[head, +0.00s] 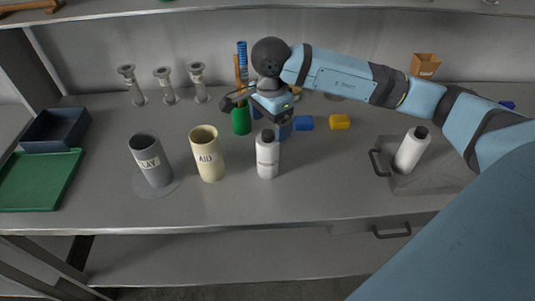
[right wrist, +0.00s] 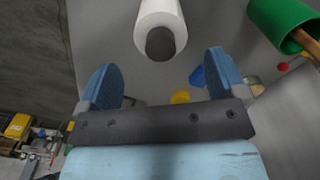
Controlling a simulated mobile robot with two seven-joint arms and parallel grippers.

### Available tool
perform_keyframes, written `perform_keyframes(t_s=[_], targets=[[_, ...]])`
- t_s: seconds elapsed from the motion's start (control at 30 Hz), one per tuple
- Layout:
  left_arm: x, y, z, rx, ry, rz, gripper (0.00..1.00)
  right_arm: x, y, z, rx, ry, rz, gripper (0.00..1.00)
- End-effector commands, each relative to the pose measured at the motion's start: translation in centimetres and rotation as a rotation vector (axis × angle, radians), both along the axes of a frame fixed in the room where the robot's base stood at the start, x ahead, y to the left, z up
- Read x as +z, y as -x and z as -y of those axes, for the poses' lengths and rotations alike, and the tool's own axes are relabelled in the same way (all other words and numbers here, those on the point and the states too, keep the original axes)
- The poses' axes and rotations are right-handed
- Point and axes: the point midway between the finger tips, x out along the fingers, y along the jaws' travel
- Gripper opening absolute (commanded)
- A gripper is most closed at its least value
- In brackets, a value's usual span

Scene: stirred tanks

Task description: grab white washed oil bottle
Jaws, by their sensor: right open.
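A white bottle (head: 267,160) with a dark cap stands upright near the middle of the grey table. A second white bottle (head: 411,152) with a dark cap stands in a clear tray (head: 440,180) at the right. My right gripper (head: 262,110) is above and just behind the middle bottle, open and empty. In the right wrist view a white bottle (right wrist: 160,18) lies beyond the gap between the two blue fingers of the gripper (right wrist: 160,65), its dark cap toward me. I cannot see contact. My left gripper is not in view.
A cream container marked AID (head: 207,160) and a grey cup marked PLAY (head: 153,165) stand left of the middle bottle. A green cup (head: 241,122) with tools is behind it. Yellow (head: 340,122) and blue (head: 304,123) blocks lie to the right. A green tray (head: 40,185) is far left.

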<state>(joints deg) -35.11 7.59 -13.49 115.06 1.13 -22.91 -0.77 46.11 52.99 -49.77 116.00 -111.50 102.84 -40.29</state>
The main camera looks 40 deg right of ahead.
Motion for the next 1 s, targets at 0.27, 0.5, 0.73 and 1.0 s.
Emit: perform_keyframes(t_s=[0.27, 0.5, 0.73, 1.0], targets=[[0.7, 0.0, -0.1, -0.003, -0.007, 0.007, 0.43, -3.7, -0.1, -0.1, -0.001, -0.001, -0.004, 0.90], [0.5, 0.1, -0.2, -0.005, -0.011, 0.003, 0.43, -5.2, -0.1, -0.1, 0.000, -0.001, 0.000, 0.90], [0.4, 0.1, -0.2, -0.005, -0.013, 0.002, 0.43, -5.2, -0.1, -0.1, 0.000, -0.001, 0.000, 0.70], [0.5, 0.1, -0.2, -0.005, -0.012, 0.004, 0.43, -5.1, -0.2, -0.1, -0.001, -0.001, 0.000, 0.08]])
